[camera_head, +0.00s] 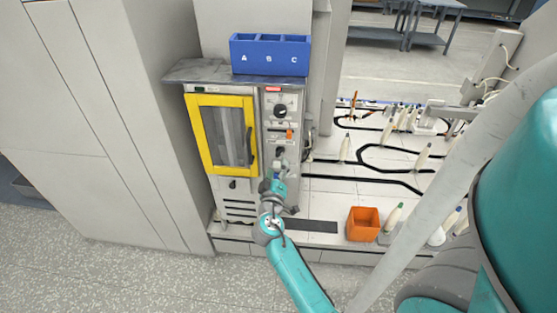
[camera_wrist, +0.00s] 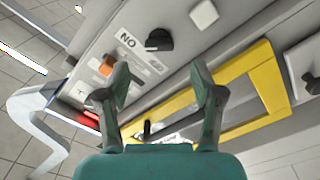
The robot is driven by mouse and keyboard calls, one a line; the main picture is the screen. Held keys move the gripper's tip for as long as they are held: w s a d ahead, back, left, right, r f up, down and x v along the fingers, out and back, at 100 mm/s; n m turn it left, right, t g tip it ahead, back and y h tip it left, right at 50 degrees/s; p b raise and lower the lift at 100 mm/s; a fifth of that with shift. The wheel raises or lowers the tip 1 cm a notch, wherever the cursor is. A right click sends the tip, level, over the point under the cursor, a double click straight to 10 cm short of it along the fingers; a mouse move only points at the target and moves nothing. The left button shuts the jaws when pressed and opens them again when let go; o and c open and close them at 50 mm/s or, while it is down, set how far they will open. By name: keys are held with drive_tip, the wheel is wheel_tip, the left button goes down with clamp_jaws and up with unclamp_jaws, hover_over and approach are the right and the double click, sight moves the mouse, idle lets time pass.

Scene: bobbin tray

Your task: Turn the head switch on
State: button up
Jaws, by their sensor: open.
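A black rotary knob (camera_wrist: 159,40) sits on the grey machine's control panel, beside a white label with dark lettering. An orange switch (camera_wrist: 107,65) is to its left in the wrist view. In the head view the panel shows an upper black knob (camera_head: 280,111) and the orange switch (camera_head: 289,134) below it. I cannot tell for sure which control is the head switch. My gripper (camera_wrist: 160,76) is open and empty, its fingers apart, with the knob beyond the gap between them. In the head view my gripper (camera_head: 279,168) is before the lower panel, partly hiding it.
The machine's yellow-framed door (camera_head: 208,130) is left of the panel. A blue bin marked A, B, C (camera_head: 270,62) stands on top. An orange box (camera_head: 362,224) and several bobbins on a tracked surface are at the right. Tall grey cabinets stand at the left.

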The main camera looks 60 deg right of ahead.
drive_tip(key=shift+v, duration=2.75)
